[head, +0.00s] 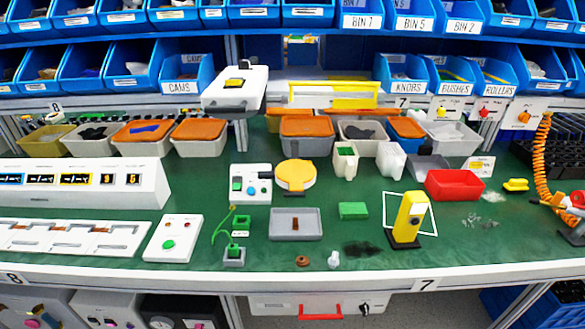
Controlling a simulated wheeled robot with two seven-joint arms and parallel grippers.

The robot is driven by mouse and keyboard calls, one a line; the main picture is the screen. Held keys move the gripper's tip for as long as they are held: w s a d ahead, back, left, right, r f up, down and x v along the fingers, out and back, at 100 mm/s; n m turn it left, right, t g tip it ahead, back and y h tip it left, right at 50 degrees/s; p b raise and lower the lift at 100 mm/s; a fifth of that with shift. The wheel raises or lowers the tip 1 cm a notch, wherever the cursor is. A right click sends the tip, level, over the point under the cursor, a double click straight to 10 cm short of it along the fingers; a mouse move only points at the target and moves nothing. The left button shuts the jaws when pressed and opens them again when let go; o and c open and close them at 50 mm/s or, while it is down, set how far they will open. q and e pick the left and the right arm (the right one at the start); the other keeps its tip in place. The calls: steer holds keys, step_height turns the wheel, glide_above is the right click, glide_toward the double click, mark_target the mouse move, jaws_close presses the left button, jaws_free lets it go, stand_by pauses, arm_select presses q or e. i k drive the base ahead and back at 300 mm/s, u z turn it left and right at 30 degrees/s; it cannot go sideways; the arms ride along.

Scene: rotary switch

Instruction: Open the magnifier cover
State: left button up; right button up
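A round yellow disc-shaped cover (296,174) sits near the middle of the green bench, just right of a white control box. It looks like the magnifier cover and appears to lie flat and closed. A pale rim shows along its lower edge; the lens is not visible. Neither my left nor my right gripper is in view, and nothing touches the cover.
A white control box (251,184) stands close left of the cover. Lidded bins (306,134) are behind it. A grey tray (296,223) and green block (353,211) lie in front. A yellow upright device (408,217) stands at right.

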mark_target(295, 173)
steer(key=z, duration=0.45)
steer(key=k, duration=1.15)
steer(key=z, duration=1.55)
steer(key=i, duration=0.75)
steer(key=u, duration=0.6)
steer(key=i, duration=0.65)
steer(key=u, duration=0.75)
